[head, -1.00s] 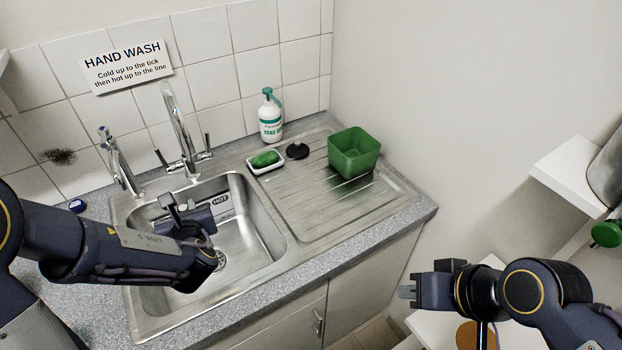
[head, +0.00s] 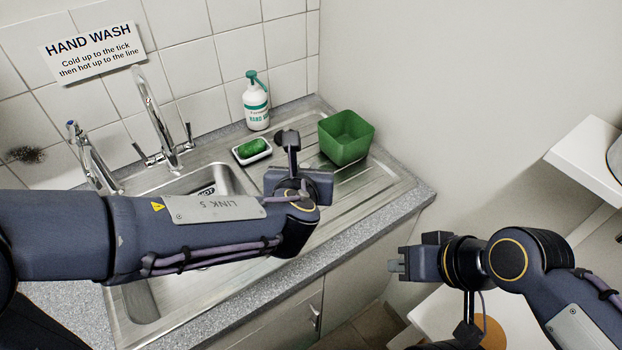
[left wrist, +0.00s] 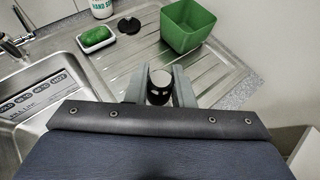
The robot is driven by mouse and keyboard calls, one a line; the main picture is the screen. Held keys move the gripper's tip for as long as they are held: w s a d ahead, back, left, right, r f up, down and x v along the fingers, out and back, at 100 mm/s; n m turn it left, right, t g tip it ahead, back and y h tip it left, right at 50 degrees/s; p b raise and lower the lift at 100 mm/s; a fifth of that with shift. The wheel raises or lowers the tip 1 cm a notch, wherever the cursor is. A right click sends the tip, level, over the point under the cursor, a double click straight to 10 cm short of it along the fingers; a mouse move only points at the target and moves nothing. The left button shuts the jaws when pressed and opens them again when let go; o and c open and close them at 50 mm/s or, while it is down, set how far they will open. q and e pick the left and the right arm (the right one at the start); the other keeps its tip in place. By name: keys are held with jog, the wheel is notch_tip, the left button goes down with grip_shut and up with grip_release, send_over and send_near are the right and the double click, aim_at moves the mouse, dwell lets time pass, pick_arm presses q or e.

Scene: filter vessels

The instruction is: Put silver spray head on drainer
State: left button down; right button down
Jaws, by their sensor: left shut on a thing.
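The silver spray head (left wrist: 161,77), with a pale rounded top and a dark lower part, sits between the fingers of my left gripper (left wrist: 159,88) in the left wrist view. The gripper is shut on it, above the ribbed steel drainer (left wrist: 138,52). In the head view my left gripper (head: 297,182) is over the left part of the drainer (head: 385,187), and its body hides the spray head. My right gripper (head: 394,266) is off to the right, clear of the counter; its finger gap is unclear.
A green square tub (head: 346,137) stands at the back right of the drainer. The front right of the drainer is bare.

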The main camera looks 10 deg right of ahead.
pick_arm(q)
jog(key=w+d+f, duration=0.1)
jog(key=w+f, duration=0.3)
jog(key=w+d+f+p, duration=0.1)
jog(key=w+d+f, duration=0.1)
jog(key=w+f, duration=0.1)
jog(key=w+d+f+p, duration=0.1)
jog(key=w+f, duration=0.3)
jog(key=f, duration=0.1)
jog(key=shift+w+d+f, duration=0.15)
jog(key=shift+w+d, duration=0.15)
jog(key=shift+w, duration=0.05)
jog(key=shift+f, duration=0.2)
jog(key=c, duration=1.3)
grip_release()
jog(key=shift+o, duration=0.2)
